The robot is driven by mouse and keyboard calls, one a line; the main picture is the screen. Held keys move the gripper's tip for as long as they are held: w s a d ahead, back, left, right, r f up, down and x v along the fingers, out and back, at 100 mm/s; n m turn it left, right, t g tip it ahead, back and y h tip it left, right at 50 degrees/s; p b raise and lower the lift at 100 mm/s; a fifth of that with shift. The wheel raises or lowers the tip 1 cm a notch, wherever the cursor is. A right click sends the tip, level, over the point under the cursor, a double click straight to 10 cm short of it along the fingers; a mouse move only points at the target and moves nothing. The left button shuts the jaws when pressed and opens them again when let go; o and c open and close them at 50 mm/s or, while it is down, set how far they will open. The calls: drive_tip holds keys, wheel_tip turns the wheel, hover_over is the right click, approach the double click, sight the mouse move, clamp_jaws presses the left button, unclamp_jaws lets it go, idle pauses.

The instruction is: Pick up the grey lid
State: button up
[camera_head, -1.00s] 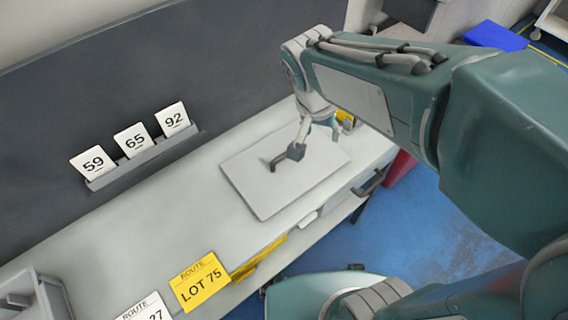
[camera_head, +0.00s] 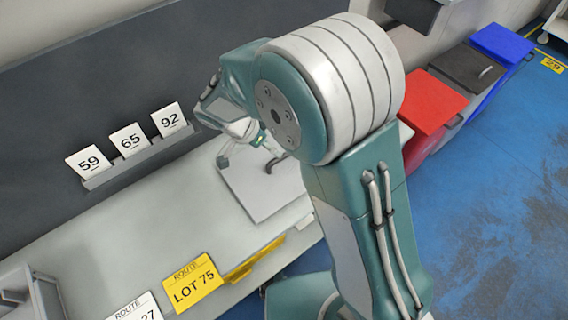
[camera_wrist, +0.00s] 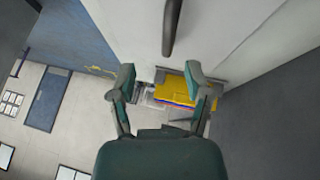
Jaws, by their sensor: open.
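The grey lid (camera_head: 262,195) is a light grey square panel lying flat on the bench in the head view, partly covered by my arm. Its dark curved handle (camera_head: 271,164) stands up near its middle. In the wrist view, the handle (camera_wrist: 172,28) shows at the top centre, beyond my fingertips, over the pale surface. My gripper (camera_wrist: 160,80) is open, with nothing between its fingers. In the head view, my gripper (camera_head: 243,155) is low near the lid's back left part, beside the handle. I cannot tell whether it touches the lid.
Number cards (camera_head: 129,140) stand in a rack along the back wall. A yellow LOT 75 card (camera_head: 193,283) is at the bench front. Red (camera_head: 433,100), dark (camera_head: 473,66) and blue (camera_head: 502,42) bins stand on the floor at right. Yellow items (camera_wrist: 203,98) show in the wrist view.

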drive_tip(key=shift+w+d+f, duration=0.1)
drive_tip(key=shift+d+f, duration=0.1)
drive_tip(key=shift+f, duration=0.45)
drive_tip(key=shift+w+d+f, duration=0.1)
drive_tip(key=shift+d+f, duration=0.05)
drive_tip(key=shift+f, duration=0.45)
drive_tip(key=x, duration=0.5)
drive_tip(key=shift+w+d, duration=0.1)
drive_tip(key=shift+w, duration=0.3)
clamp_jaws()
